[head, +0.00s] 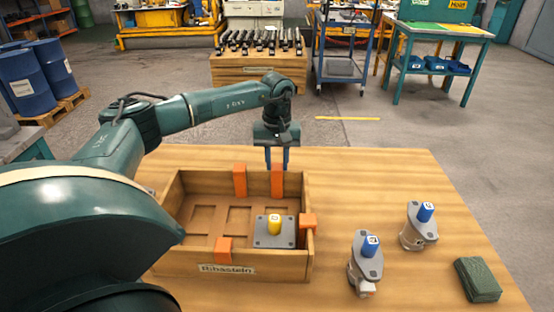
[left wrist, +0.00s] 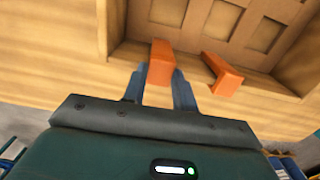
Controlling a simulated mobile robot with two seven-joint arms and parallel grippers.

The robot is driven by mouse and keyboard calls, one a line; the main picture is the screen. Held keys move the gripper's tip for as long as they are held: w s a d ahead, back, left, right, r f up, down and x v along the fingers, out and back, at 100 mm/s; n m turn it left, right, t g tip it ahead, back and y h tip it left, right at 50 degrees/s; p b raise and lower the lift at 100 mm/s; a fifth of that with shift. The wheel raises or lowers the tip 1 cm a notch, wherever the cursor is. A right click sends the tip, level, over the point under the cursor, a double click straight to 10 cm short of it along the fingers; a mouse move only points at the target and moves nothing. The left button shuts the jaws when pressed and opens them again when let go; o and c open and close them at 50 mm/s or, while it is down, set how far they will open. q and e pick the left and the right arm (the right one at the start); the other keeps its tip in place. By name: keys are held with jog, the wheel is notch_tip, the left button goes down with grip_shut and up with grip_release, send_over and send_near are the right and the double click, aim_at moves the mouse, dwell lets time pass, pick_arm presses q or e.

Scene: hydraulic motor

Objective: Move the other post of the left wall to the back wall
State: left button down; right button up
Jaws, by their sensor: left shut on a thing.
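An open wooden crate (head: 190,262) stands on the table, its front labelled "Ribastein". My left gripper (head: 277,160) is shut on an orange post (head: 278,182) at the crate's back wall, right of middle. In the left wrist view the held post (left wrist: 160,64) is between the blue fingers. Another orange post (head: 239,180) is on the back wall to its left; it also shows in the left wrist view (left wrist: 224,76). One orange post (head: 307,222) is on the right wall and one (head: 223,250) on the front wall. I see no orange post on the left wall. My right gripper is out of view.
A grey-flanged motor with a yellow top (head: 274,226) is inside the crate at right. Two grey motors with blue tops (head: 367,265) (head: 420,228) stand right of the crate. A folded green cloth (head: 477,279) lies at the front right. The table's back right is clear.

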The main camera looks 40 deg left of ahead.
pick_arm(q)
jog(key=shift+f, duration=0.2)
jog(key=c, duration=1)
grip_release()
jog(key=shift+c, duration=0.2)
notch_tip(320, 180, up, 13)
jog(key=shift+w, duration=0.15)
jog(key=shift+a, duration=0.1)
